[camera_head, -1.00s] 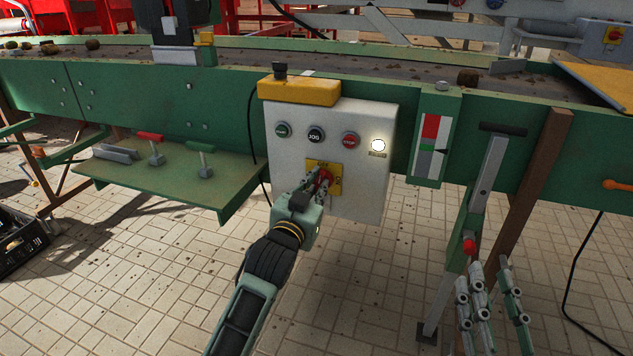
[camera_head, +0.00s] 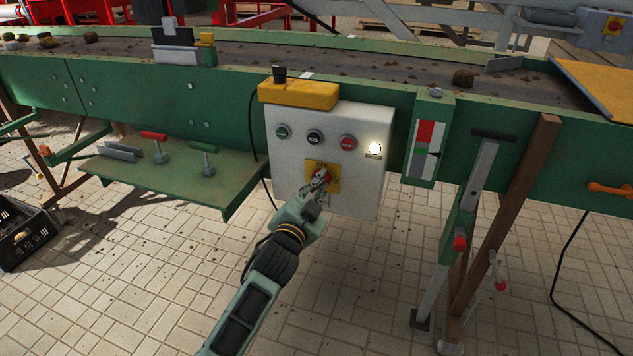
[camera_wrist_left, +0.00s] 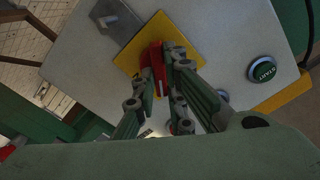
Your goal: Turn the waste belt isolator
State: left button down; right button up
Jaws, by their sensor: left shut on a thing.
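The waste belt isolator (camera_wrist_left: 152,62) is a red rotary handle on a yellow plate (camera_head: 331,169), low on the front of a white control box (camera_head: 291,180). My left gripper (camera_head: 321,178) is at the handle, its fingers shut on it. In the left wrist view my left gripper (camera_wrist_left: 166,70) has its fingertips on either side of the red handle. In the head view the fingers partly hide the handle, so its exact angle is hard to read. My right gripper is not in view now.
Above the isolator are green, black and red buttons and a lit white lamp (camera_head: 374,149). A yellow box (camera_head: 298,94) tops the control box. A green shelf with clamps (camera_head: 150,173) is left. A lever post (camera_head: 470,205) stands right.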

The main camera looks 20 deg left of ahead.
pick_arm(q)
jog(key=shift+d+f+m+p, duration=0.1)
jog(key=shift+m+p, duration=0.95)
jog(key=shift+m, duration=1.6)
jog(key=shift+d+f+m+p, duration=0.1)
jog(key=shift+m+p, duration=0.95)
jog(key=shift+m, duration=1.6)
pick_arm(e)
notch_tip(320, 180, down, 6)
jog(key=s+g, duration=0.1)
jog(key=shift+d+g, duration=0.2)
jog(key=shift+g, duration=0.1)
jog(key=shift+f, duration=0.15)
pick_arm(q)
jog(key=c, duration=1.8)
grip_release()
